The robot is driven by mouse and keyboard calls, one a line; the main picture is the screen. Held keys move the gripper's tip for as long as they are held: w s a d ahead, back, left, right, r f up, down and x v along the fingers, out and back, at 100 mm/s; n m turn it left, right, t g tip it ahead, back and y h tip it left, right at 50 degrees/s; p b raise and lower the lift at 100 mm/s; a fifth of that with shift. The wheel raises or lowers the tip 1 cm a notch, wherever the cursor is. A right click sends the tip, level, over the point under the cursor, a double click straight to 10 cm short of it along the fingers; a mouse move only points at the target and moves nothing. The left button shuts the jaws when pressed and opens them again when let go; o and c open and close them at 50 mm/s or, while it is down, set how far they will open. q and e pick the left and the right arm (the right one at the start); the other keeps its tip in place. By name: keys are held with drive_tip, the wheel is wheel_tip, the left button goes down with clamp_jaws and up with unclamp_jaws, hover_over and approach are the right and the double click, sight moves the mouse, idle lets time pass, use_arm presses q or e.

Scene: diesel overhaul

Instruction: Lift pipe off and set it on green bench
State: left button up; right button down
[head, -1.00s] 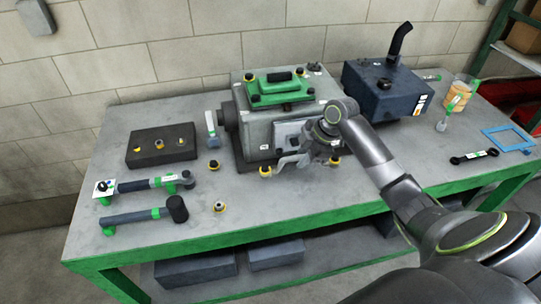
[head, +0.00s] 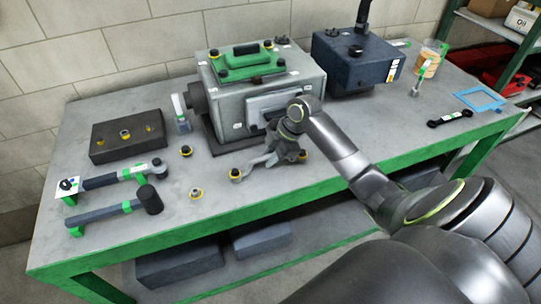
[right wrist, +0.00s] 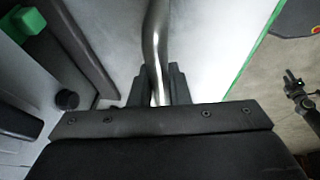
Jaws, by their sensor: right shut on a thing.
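The grey curved pipe (head: 262,160) is in front of the engine block (head: 270,97), over the green-edged bench (head: 110,221). Yellow-and-black pieces show at its ends. My right gripper (head: 292,152) is shut on the pipe's middle. In the right wrist view the shiny pipe (right wrist: 155,35) passes between the two dark fingers of the gripper (right wrist: 160,88). I cannot tell whether the pipe touches the bench top or hangs just above it. The engine's front plate shows behind my arm. My left gripper is not in view.
A dark block (head: 128,136), a ratchet (head: 110,178) and a mallet (head: 110,208) lie on the left. Small yellow-and-black fittings sit near the pipe. A dark blue tank (head: 352,62) stands back right. The front middle of the bench is clear.

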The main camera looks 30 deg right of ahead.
drive_tip(key=c, duration=1.3)
unclamp_jaws()
